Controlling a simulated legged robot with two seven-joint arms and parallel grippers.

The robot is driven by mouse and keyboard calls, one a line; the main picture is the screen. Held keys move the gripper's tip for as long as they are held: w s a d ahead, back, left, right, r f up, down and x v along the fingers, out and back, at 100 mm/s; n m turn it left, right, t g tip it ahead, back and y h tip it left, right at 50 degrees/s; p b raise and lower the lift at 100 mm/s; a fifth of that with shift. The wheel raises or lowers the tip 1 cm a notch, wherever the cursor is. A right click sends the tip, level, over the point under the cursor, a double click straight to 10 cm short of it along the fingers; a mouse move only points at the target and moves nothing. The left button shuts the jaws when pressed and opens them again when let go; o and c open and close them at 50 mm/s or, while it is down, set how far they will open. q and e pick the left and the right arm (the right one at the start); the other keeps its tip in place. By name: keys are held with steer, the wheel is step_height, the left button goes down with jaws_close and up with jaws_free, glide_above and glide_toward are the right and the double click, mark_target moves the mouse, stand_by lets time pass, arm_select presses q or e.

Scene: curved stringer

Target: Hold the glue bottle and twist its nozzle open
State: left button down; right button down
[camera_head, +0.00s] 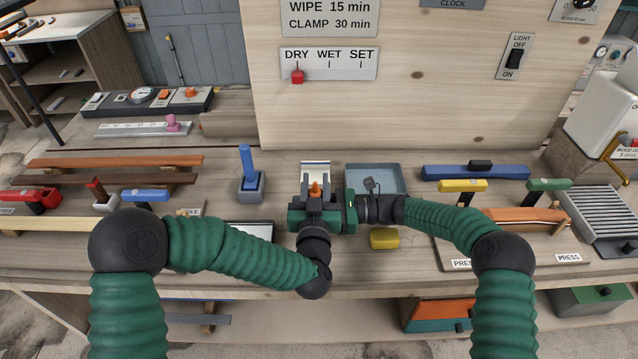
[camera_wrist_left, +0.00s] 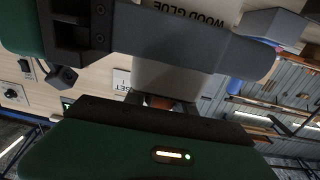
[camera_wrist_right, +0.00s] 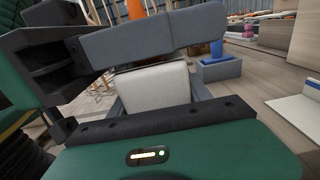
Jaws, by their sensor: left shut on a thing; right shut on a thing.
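The glue bottle is white with an orange nozzle (camera_head: 315,189), which points up in the head view. My left gripper (camera_head: 315,207) is shut on the nozzle, and its fingers hide much of it. In the left wrist view the bottle (camera_wrist_left: 190,12) appears upside down with its WOOD GLUE label, and a bit of the orange nozzle (camera_wrist_left: 160,102) shows at the lower finger. My right gripper (camera_head: 343,212) comes in from the right and is shut on the white body, seen between its fingers in the right wrist view (camera_wrist_right: 155,86). The bottle's base is hidden.
A blue peg in a grey base (camera_head: 251,187) stands left of the grippers. A grey-blue tray (camera_head: 390,168) lies behind the right gripper, and a yellow block (camera_head: 384,238) lies in front of it. A wooden panel (camera_head: 400,100) rises behind. Clamps and wooden strips lie on both sides.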

arm_select(q)
steer(key=n+y, duration=0.1)
steer(key=y, duration=0.1)
steer(key=n+y, duration=0.2)
steer(key=y, duration=0.1)
steer(key=shift+a+n+g+y, duration=0.3)
steer(key=shift+s+a+n+g+y, duration=0.2)
steer(key=shift+n+g+y, duration=0.45)
steer(key=shift+n+y, duration=0.5)
steer(key=shift+s+a+n+g+y, duration=0.1)
steer(key=shift+a+n+g+y, duration=0.2)
steer(key=shift+n+g+y, duration=0.85)
steer(key=shift+f+t+y, duration=0.1)
steer(key=shift+t+y, duration=0.2)
steer(key=shift+y, duration=0.3)
steer(key=c, duration=1)
jaws_free()
steer(key=shift+c, duration=0.2)
steer(key=v, duration=0.7)
steer(key=shift+s+d, duration=0.15)
steer(key=shift+d, duration=0.05)
